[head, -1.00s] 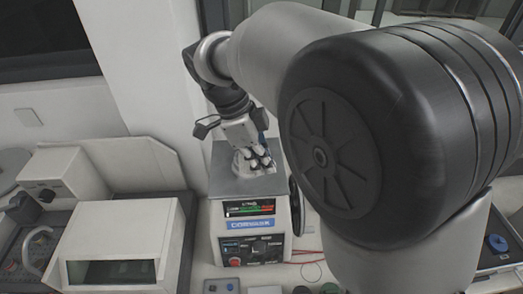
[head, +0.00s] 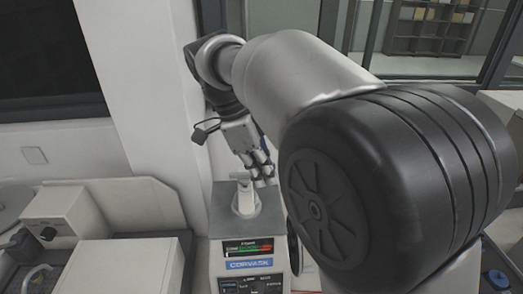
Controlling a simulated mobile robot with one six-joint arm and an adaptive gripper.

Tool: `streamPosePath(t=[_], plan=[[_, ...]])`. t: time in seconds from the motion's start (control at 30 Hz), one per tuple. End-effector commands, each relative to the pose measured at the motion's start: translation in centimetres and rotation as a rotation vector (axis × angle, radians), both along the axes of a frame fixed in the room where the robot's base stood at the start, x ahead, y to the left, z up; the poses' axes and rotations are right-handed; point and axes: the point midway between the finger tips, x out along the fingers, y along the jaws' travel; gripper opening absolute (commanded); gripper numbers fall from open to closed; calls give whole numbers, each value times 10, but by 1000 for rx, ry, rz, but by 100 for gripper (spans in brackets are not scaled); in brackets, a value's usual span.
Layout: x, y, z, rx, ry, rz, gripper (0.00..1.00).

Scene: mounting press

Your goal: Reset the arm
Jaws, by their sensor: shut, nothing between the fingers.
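My gripper (head: 260,176) is in the head view, above the top of the mounting press (head: 240,263). It points down and is shut with nothing held. A light grey upright part (head: 246,199) stands on the press's top plate, just left of and below my fingertips. My fingers look apart from it, though the depth is hard to judge. My own arm fills the right half of the view and hides what is behind it.
A light grey machine (head: 120,266) with a sloped cover stands left of the press. A white pillar (head: 150,90) rises behind. A window with shelves (head: 430,27) is at the back right. A blue knob (head: 497,278) shows at the lower right edge.

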Motion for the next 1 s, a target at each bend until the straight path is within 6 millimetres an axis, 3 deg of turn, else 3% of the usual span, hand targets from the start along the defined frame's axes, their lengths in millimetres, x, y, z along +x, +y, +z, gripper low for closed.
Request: streamPosePath(t=[0.17,0.37,0.57,0.7,0.9,1.0], plan=[[-10,-10,-2,28,9,76,0],[-60,-47,-23,127,29,461,0],[-125,-77,-66,161,0,952,0],[-167,-89,-107,111,-34,1274,0],[-205,-96,-156,-6,-55,1596,0],[-213,-97,-168,-46,-55,1676,0]])
